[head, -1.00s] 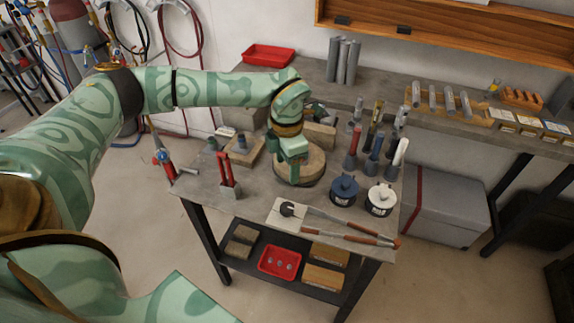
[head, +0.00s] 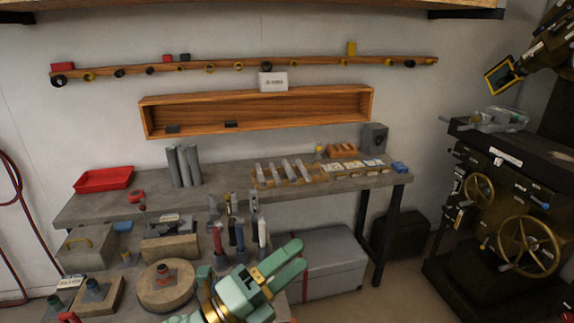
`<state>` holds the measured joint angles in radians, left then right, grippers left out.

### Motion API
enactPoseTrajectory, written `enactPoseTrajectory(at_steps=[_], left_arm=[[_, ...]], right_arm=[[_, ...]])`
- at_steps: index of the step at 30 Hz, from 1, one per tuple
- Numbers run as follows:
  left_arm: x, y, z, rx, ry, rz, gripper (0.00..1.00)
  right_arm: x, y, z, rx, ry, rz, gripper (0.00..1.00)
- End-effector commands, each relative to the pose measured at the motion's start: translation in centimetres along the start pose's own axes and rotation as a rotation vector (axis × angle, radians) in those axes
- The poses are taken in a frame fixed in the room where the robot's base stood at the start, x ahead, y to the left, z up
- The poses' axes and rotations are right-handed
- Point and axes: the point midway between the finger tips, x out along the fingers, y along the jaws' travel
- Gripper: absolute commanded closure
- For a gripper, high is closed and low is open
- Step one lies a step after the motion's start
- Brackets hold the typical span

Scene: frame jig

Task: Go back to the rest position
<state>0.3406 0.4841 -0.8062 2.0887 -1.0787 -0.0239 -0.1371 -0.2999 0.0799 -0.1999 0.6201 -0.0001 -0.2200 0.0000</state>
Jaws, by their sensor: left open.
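My left gripper (head: 297,256), pale green with a gold ring at its wrist, shows at the bottom centre of the head view. Its two fingers point up and to the right with a gap between them, and nothing shows between them. It appears in front of the grey storage box and to the right of the upright tools. Most of the left arm is below the picture. My right gripper is not in view.
A round wooden block (head: 166,291) and upright handled tools (head: 217,240) stand left of the gripper. Behind is a long grey bench (head: 222,178) with a red tray (head: 104,179). A grey box (head: 335,258) sits on the floor; a dark machine (head: 510,225) stands right.

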Motion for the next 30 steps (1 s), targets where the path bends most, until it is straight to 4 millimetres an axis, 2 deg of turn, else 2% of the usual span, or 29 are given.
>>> enactPoseTrajectory(at_steps=[1, 2, 3, 4, 6, 8, 9, 12, 15, 22, 24, 26, 30], left_arm=[[-1.6, 0.1, 2.5, -0.121, -0.203, 0.005, 0.41], [-3.0, 0.5, 4.3, -0.193, -0.335, 0.021, 0.41], [-5.4, 1.5, 6.5, -0.285, -0.511, 0.057, 0.41], [-7.7, 2.6, 7.8, -0.351, -0.639, 0.095, 0.41], [-13.1, 5.2, 9.5, -0.478, -0.890, 0.198, 0.41], [-17.5, 7.1, 9.8, -0.557, -1.056, 0.290, 0.41], [-20.0, 8.0, 9.7, -0.600, -1.145, 0.346, 0.41], [-25.6, 9.9, 8.5, -0.679, -1.322, 0.483, 0.41], [-30.3, 10.9, 6.8, -0.738, -1.457, 0.606, 0.41], [-39.2, 11.3, 2.0, -0.827, -1.687, 0.879, 0.41], [-39.2, 14.8, 1.4, -0.862, -1.667, 0.905, 0.41], [-39.5, 17.3, 0.6, -0.894, -1.657, 0.927, 0.41], [-40.8, 23.5, -1.9, -0.979, -1.640, 0.983, 0.41]], right_arm=[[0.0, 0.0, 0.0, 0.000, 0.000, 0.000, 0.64], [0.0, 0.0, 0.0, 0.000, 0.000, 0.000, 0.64], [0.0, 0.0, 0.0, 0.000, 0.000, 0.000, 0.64], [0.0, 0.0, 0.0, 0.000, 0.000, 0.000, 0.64], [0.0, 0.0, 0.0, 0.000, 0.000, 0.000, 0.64], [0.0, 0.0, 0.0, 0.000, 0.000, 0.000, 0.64], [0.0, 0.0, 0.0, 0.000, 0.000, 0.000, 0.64], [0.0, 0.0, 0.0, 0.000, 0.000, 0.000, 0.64], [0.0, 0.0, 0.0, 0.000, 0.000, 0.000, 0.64], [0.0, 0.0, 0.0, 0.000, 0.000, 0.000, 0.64], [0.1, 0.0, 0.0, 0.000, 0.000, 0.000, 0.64], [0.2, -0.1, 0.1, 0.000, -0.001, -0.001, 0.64], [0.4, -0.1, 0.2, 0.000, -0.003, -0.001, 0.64]])
